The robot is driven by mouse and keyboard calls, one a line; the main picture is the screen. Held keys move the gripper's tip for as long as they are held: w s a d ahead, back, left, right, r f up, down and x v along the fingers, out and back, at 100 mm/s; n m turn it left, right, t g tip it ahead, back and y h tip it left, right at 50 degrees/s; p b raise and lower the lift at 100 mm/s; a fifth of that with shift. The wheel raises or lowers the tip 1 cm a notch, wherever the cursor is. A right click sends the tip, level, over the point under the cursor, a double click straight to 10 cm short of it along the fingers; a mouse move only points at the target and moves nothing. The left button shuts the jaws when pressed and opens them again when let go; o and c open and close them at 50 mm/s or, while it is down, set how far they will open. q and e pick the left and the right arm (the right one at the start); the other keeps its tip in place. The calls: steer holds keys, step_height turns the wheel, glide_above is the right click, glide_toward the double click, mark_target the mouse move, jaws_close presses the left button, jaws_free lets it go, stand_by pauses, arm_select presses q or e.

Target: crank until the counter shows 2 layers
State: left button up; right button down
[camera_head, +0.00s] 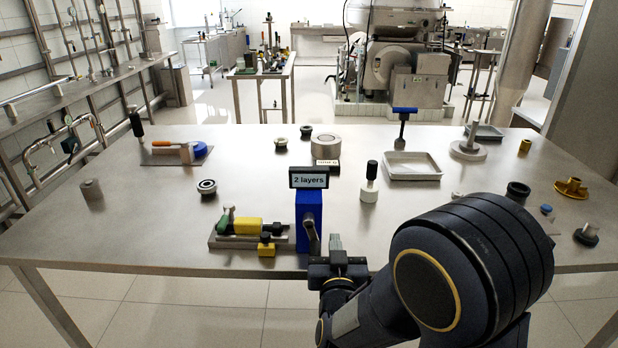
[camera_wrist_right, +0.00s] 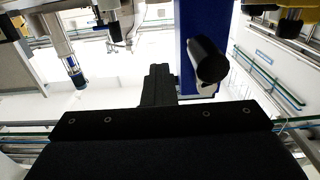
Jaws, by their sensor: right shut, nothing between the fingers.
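The counter (camera_head: 309,179) is a small dark-framed display that reads "2 layers". It sits on top of a blue post (camera_head: 308,209) near the table's front edge. The crank (camera_head: 312,238) is on the post's near side and hangs down, with its handle low. My right gripper (camera_head: 336,243) is shut and empty, just right of the crank and apart from it. In the right wrist view the shut fingers (camera_wrist_right: 157,84) point up beside the blue post (camera_wrist_right: 188,45), and the black crank handle (camera_wrist_right: 208,60) is to their right. My left gripper is not in view.
A yellow and green device (camera_head: 238,229) stands left of the post. A black-handled white tool (camera_head: 369,184) stands to the right. A white tray (camera_head: 412,166) and a steel cylinder (camera_head: 325,147) are farther back. The table's left middle is mostly clear.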

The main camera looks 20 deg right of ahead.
steer(key=shift+s+d+r, duration=0.15)
steer(key=shift+d+r, duration=0.05)
steer(key=shift+d, duration=0.2)
steer(key=shift+s+d+r, duration=0.1)
steer(key=shift+d+r, duration=0.05)
steer(key=shift+d, duration=0.25)
steer(key=shift+p, duration=0.3)
steer(key=shift+s+d+r, duration=0.15)
steer(key=shift+d+r, duration=0.1)
steer(key=shift+d, duration=0.25)
steer(key=shift+s+d+r, duration=0.1)
steer(key=shift+d+r, duration=0.15)
steer(key=shift+d, duration=0.2)
steer(key=shift+d+r+p, duration=0.1)
steer(key=shift+p, duration=0.25)
steer(key=shift+s+d+r, duration=0.15)
steer(key=shift+d+r, duration=0.05)
steer(key=shift+d, duration=0.25)
steer(key=shift+s+d+r, duration=0.15)
steer(key=shift+d+r, duration=0.05)
steer(key=shift+d, duration=0.2)
steer(key=shift+p, duration=0.3)
steer(key=shift+s+d+r+p, duration=0.15)
steer(key=shift+d+r, duration=0.1)
steer(key=shift+d, duration=0.25)
steer(key=shift+s+d+r+p, duration=0.15)
steer(key=shift+d+r, duration=0.1)
steer(key=shift+d, duration=0.25)
